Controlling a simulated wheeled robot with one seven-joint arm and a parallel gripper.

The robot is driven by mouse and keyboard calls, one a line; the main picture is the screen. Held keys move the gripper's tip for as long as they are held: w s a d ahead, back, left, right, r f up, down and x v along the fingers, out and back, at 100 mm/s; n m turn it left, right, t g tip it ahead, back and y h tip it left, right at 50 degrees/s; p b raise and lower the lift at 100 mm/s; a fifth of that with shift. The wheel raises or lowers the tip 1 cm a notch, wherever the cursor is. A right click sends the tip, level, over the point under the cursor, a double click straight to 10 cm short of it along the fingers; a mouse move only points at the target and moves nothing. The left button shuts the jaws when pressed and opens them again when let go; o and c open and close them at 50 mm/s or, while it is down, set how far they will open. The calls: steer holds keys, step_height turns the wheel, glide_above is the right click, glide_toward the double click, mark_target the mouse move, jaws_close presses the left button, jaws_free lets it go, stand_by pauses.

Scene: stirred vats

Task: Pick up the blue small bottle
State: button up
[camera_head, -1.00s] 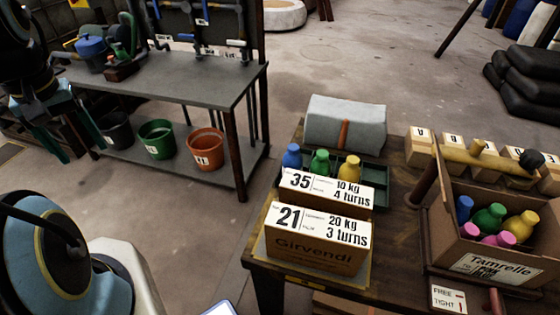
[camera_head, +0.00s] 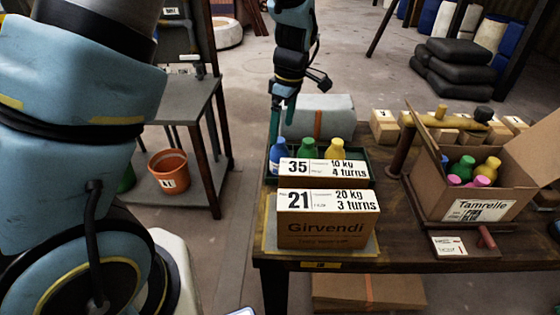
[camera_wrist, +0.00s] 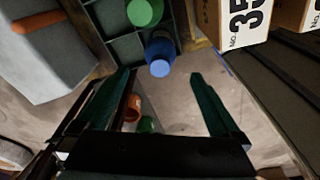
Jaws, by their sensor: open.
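A blue bottle (camera_head: 279,156) stands in a dark green divided tray (camera_head: 371,177), left of a green bottle (camera_head: 307,149) and a yellow bottle (camera_head: 335,150). Box 35 hides the bottles' lower parts. My gripper (camera_head: 281,128) hangs over the tray's left end, near the blue bottle. In the wrist view the blue bottle (camera_wrist: 160,52) lies beyond my gripper's (camera_wrist: 161,78) open fingertips, roughly centred between them, with nothing held. Another blue bottle (camera_head: 444,161) shows partly in the Tamrelle carton (camera_head: 519,194).
Box 35 (camera_head: 325,170) and the Girvendi box 21 (camera_head: 325,235) stand in front of the tray. Small wooden blocks (camera_head: 384,130) and a yellow pipe piece (camera_head: 450,121) are at right.

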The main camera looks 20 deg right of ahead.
mark_target(278, 150)
steer(key=shift+w+a+f+p, duration=0.15)
steer(key=shift+f+p, duration=0.25)
steer(key=shift+f, duration=1)
steer(key=shift+w+a+f+p, duration=0.15)
steer(key=shift+f+p, duration=0.2)
steer(key=shift+f, duration=1.1)
steer(key=shift+w+a+f+p, duration=0.15)
steer(key=shift+f+p, duration=0.25)
steer(key=shift+f, duration=1)
jaws_close()
